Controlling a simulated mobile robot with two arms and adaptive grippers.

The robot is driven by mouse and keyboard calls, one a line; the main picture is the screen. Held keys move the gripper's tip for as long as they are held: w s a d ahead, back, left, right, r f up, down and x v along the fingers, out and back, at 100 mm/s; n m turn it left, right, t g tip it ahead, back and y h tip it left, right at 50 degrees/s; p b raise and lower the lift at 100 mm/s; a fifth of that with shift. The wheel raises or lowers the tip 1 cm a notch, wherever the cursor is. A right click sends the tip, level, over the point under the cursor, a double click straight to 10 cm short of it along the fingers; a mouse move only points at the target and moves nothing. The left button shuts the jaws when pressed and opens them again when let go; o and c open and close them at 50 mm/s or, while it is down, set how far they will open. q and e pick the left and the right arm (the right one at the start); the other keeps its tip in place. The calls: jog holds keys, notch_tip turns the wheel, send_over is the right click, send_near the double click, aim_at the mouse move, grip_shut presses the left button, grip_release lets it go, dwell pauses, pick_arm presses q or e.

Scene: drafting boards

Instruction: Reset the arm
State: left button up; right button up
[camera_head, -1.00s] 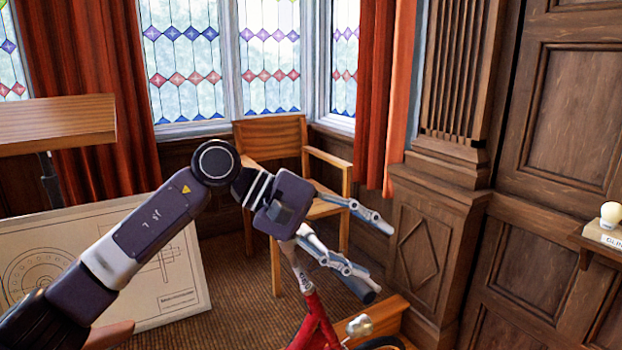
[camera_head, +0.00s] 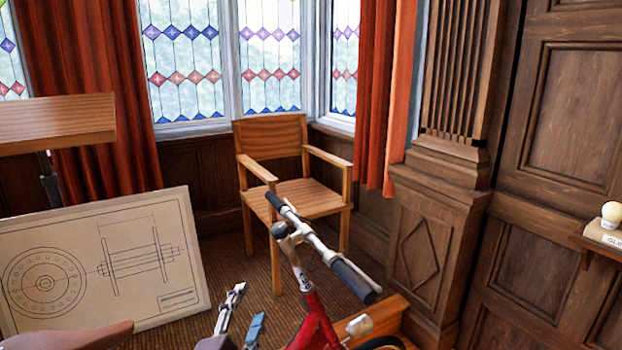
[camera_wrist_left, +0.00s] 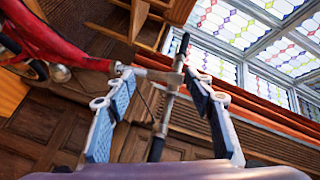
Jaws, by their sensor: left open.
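My left gripper (camera_head: 243,313) shows at the bottom edge of the head view, its two fingers apart and pointing up. Most of its arm is out of the picture. In the left wrist view, the same gripper (camera_wrist_left: 158,80) is open, with nothing held between its fingers. The handlebar (camera_head: 325,253) of a red bicycle (camera_head: 318,322) stands to the right of and above the gripper in the head view. In the wrist view, the handlebar (camera_wrist_left: 158,128) shows beyond and between the fingers; the distance is unclear. My right gripper is not in view.
A wooden armchair (camera_head: 305,195) stands behind the handlebar, before the windows. A drawing board (camera_head: 100,225) leans at the left, below a wooden desktop (camera_head: 60,122). A brown saddle (camera_head: 75,337) is at the lower left. A small shelf (camera_head: 597,243) with a bulb is on the right.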

pick_arm(q)
jog(key=s+a+f+n+g+y, duration=0.1)
jog(key=s+a+f+n+g, duration=0.35)
jog(key=s+f, duration=0.55)
jog(key=s+a+f+n+g+y, duration=0.1)
jog(key=s+a+f+n+g, duration=0.3)
jog(key=s+f, duration=0.65)
jog(key=s+f+n+g, duration=0.2)
jog(key=s+g, duration=0.1)
jog(key=s, duration=0.3)
jog(key=s+f+n+g, duration=0.2)
jog(key=s+f, duration=0.1)
jog(key=s, duration=0.3)
notch_tip(320, 180, down, 27)
jog(key=s+g+b, duration=0.2)
jog(key=s+a+f, duration=0.2)
jog(key=s+f, duration=1.5)
jog(key=f, duration=0.1)
jog(key=shift+a+g+b, duration=0.2)
jog(key=shift+g+b, duration=0.15)
jog(key=shift+b, duration=0.05)
jog(key=shift+m, duration=0.25)
